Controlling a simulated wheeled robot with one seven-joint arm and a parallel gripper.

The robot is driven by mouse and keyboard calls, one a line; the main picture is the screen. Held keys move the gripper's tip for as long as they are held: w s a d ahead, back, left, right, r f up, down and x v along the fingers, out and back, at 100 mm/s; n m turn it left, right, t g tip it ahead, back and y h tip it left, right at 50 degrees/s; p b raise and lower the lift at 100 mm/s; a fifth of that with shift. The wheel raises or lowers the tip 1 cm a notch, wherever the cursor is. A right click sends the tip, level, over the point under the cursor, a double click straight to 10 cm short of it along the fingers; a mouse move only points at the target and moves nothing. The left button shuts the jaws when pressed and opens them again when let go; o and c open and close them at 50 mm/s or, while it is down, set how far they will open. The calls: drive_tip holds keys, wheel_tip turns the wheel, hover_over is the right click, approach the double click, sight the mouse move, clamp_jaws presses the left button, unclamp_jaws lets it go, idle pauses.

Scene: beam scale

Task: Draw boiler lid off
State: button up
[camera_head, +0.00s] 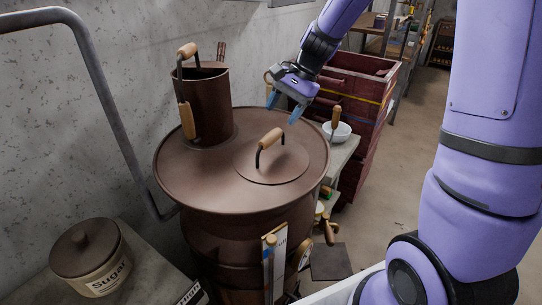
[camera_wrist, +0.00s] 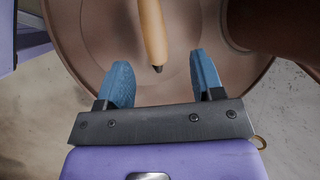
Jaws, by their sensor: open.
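The boiler (camera_head: 240,205) is a large brown drum with a flat top. Its round brown lid (camera_head: 272,163) lies flat in the top and carries an arched wooden handle (camera_head: 270,139). In the wrist view the handle (camera_wrist: 153,30) shows beyond the fingertips, roughly between them in the picture. My gripper (camera_head: 281,108) is open and empty, above and beyond the right back part of the boiler top, apart from the handle. Its blue fingers also show in the wrist view (camera_wrist: 161,72). The lid's rim is partly hidden by my gripper in the wrist view.
A tall brown pot (camera_head: 205,103) with wooden handles stands on the boiler's back left. A white bowl (camera_head: 338,132) sits on a side table at right, before red crates (camera_head: 352,90). A sugar canister (camera_head: 90,262) stands at lower left. A grey pipe (camera_head: 95,80) runs along the left wall.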

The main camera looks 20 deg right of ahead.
sight(274, 133)
drive_tip(key=x, duration=0.2)
drive_tip(key=shift+a+f, duration=0.15)
drive_tip(key=shift+f, duration=0.2)
drive_tip(key=shift+s+d+x, duration=0.1)
drive_tip(key=shift+s+x, duration=0.05)
drive_tip(key=shift+x, duration=1.15)
drive_tip(key=shift+s+d+x, duration=0.15)
drive_tip(key=shift+x, duration=1.15)
drive_tip(key=shift+f, duration=0.15)
clamp_jaws()
